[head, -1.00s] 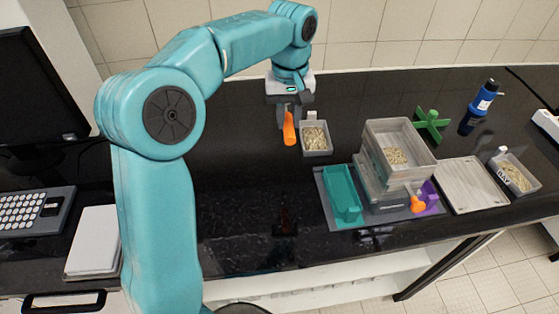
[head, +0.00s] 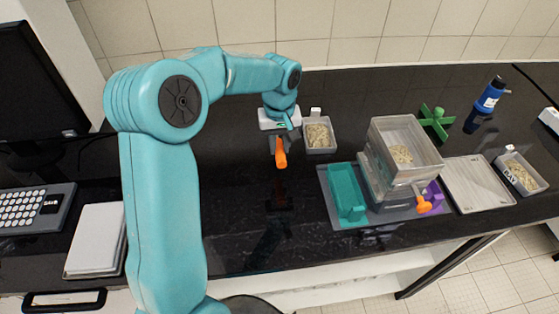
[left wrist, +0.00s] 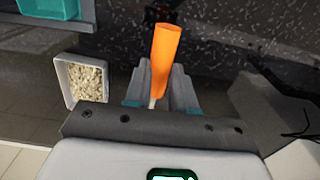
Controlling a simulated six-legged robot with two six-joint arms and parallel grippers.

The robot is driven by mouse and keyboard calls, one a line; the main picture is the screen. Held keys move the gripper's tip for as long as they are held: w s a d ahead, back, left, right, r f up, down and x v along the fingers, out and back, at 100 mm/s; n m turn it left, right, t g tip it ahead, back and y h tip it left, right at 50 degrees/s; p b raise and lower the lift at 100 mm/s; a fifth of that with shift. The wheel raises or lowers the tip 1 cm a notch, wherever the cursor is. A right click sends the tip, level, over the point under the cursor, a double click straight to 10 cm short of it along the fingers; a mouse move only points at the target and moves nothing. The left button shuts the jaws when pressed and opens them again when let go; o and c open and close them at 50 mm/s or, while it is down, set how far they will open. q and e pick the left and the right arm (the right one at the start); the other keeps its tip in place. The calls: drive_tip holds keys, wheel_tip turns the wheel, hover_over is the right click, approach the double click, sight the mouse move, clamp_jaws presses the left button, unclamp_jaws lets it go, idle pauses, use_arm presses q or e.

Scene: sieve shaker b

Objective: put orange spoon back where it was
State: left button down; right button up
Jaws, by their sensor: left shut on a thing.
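The orange spoon (head: 280,153) is held by my left gripper (head: 278,140), which is shut on it above the black counter. In the left wrist view the spoon's orange part (left wrist: 164,58) sticks out from between the fingers (left wrist: 163,88). A thin pale part shows at its lower end, and the rest is hidden by the gripper. A grey tub of pale grains (head: 318,150) stands just right of the gripper in the head view, apart from it. My right gripper is not in view.
Right of the gripper stand a teal tray (head: 346,194), the sieve stack (head: 375,174) with an orange knob (head: 424,205), and a flat grey plate (head: 477,186). Behind are a green cross-shaped piece (head: 434,121) and a blue bottle (head: 490,95). The counter in front of the gripper is clear.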

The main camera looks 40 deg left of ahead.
sight(280, 149)
use_arm(q)
wheel_tip(280, 149, down, 7)
drive_tip(key=shift+w+f+p, duration=0.1)
drive_tip(key=shift+f+p, duration=0.1)
drive_tip(key=shift+p, duration=0.1)
drive_tip(key=shift+f, duration=0.2)
drive_tip(key=c, duration=0.9)
unclamp_jaws()
drive_tip(key=shift+c, duration=0.2)
wheel_tip(280, 149, up, 12)
drive_tip(key=shift+b, duration=0.4)
drive_tip(key=shift+d+r, duration=0.1)
drive_tip(key=shift+r, duration=0.15)
